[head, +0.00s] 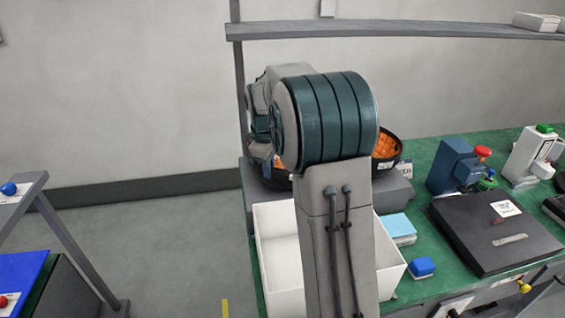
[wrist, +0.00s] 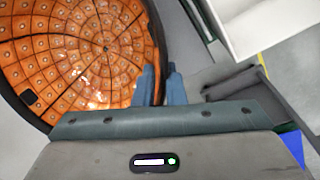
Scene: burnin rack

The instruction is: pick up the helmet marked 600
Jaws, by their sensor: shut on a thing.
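A helmet (wrist: 85,50) fills the upper left of the wrist view. It shows its open side, with an orange dotted lining and a dark rim. My gripper (wrist: 161,75) is shut on the rim at its right side, the two blue fingers close together. In the head view my arm hides the gripper and most of what it holds; a bit of dark rim and orange shows left of the arm. Another orange-lined helmet (head: 387,147) with a black rim shows right of the arm, partly hidden. I cannot read a 600 on either one.
A grey raised block (head: 396,188) lies on the green bench (head: 428,207). A white bin (head: 270,224) stands in front, partly behind my arm. A shelf (head: 400,28) runs above.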

